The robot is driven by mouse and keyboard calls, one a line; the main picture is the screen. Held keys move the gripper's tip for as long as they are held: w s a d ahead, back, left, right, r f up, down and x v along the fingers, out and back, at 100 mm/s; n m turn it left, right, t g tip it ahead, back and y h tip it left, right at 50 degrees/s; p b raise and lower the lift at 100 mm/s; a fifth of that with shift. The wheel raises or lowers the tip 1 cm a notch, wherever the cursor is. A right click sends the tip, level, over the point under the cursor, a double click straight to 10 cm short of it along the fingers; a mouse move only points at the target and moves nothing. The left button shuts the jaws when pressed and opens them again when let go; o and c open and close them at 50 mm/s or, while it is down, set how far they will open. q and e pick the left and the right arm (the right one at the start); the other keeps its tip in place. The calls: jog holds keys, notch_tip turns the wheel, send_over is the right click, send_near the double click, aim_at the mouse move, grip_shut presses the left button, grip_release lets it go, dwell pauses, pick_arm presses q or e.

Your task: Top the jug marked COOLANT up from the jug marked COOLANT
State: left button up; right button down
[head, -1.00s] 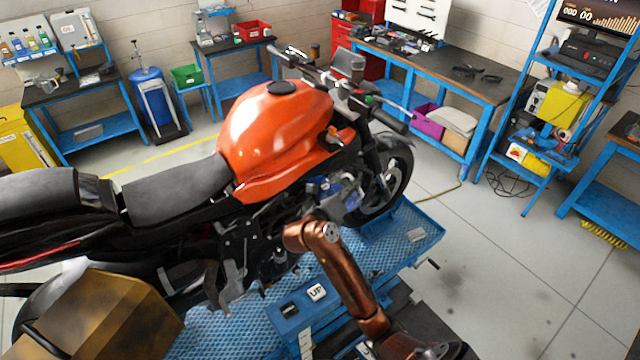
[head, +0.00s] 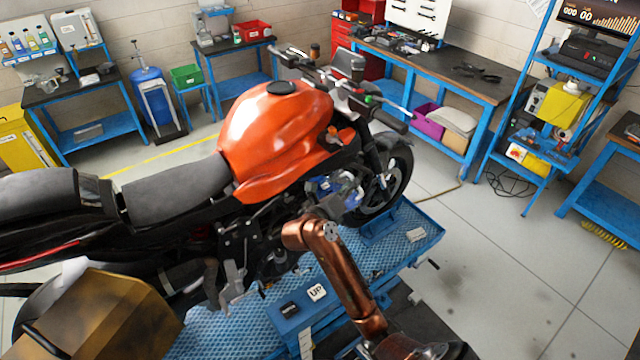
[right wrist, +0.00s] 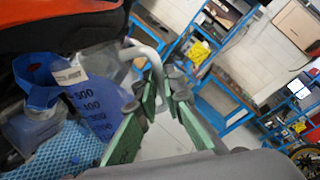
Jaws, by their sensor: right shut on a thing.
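In the head view, small blue and grey shapes (head: 325,186) show beside the motorcycle, beyond my copper right arm. My left gripper is out of view.
The orange motorcycle (head: 275,130) stands on a blue textured lift platform (head: 215,335), close to my right arm. Workbenches (head: 440,70) and a blue shelf (head: 520,130) line the back and right. Grey floor at the right is open.

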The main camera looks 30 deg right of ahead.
jog(key=shift+w+a+r+n+g, duration=0.2)
jog(key=shift+w+r+n, duration=0.4)
jog(key=shift+r, duration=0.2)
jog(key=shift+w+a+r+n+g, duration=0.2)
jog(key=shift+w+r+n, duration=0.35)
jog(key=shift+r, duration=0.25)
dwell(5.7)
dwell(0.4)
jog(key=f+b, duration=0.1)
jog(key=s+f+m+b, duration=0.1)
jog(key=b, duration=0.2)
jog(key=shift+s+d+f+m+t, duration=0.3)
jog(key=shift+s+f+m, duration=0.05)
jog(key=shift+s+f, duration=0.05)
jog(key=shift+s+d+f+b, duration=0.1)
jog(key=shift+s+f+b, duration=0.1)
jog(key=shift+b, duration=0.3)
